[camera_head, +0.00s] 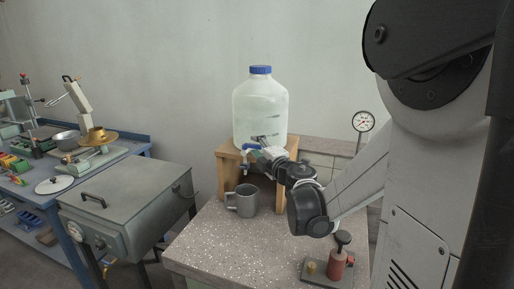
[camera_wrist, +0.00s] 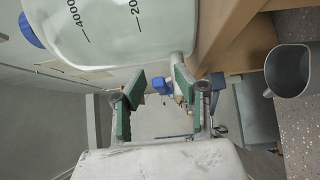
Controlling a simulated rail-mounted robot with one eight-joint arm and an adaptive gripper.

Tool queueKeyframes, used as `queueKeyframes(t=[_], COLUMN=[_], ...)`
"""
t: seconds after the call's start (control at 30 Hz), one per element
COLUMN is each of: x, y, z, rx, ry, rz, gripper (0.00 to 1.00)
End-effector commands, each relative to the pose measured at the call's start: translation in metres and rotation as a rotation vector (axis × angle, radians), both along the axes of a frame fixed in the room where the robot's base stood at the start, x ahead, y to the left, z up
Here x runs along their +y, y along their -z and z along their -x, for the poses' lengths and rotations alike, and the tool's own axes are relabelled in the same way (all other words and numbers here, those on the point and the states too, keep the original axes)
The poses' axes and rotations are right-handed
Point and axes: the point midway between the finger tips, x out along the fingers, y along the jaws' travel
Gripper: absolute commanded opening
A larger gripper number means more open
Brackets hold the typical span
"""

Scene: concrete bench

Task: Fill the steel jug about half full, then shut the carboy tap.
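The clear carboy (camera_head: 260,110) with a blue cap stands on a wooden stand (camera_head: 228,172); its marked side fills the top of the wrist view (camera_wrist: 110,35). The tap's blue handle (camera_wrist: 160,85) shows between my fingers, with a pale spout piece beside it. My gripper (camera_head: 262,152) is at the carboy's lower front; in the wrist view (camera_wrist: 157,92) its green-padded fingers are apart, with a gap around the handle. The grey steel jug (camera_head: 243,202) stands upright on the bench below the tap; it also shows in the wrist view (camera_wrist: 288,72). No stream is visible, and I cannot tell its water level.
A pressure gauge (camera_head: 363,121) stands behind on the right. A red device on a plate (camera_head: 335,265) sits at the bench's front right. A grey lidded box (camera_head: 125,200) stands left of the bench. The speckled bench top (camera_head: 215,245) is clear in front of the jug.

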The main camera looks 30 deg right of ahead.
Motion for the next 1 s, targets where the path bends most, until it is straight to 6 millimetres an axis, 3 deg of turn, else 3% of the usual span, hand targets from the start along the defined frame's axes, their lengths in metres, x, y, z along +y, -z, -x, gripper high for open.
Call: queueKeyframes(t=[0.17, 0.6, 0.8, 1.0], x=[0.001, 0.008, 0.01, 0.01], y=[0.0, 0.0, 0.0, 0.0], z=[0.019, 0.099, 0.115, 0.118], rx=[0.0, 0.0, 0.0, 0.0], ry=[0.001, 0.002, 0.001, 0.0], rz=[0.0, 0.0, 0.0, 0.0], gripper=[0.3, 0.3, 0.3, 0.3])
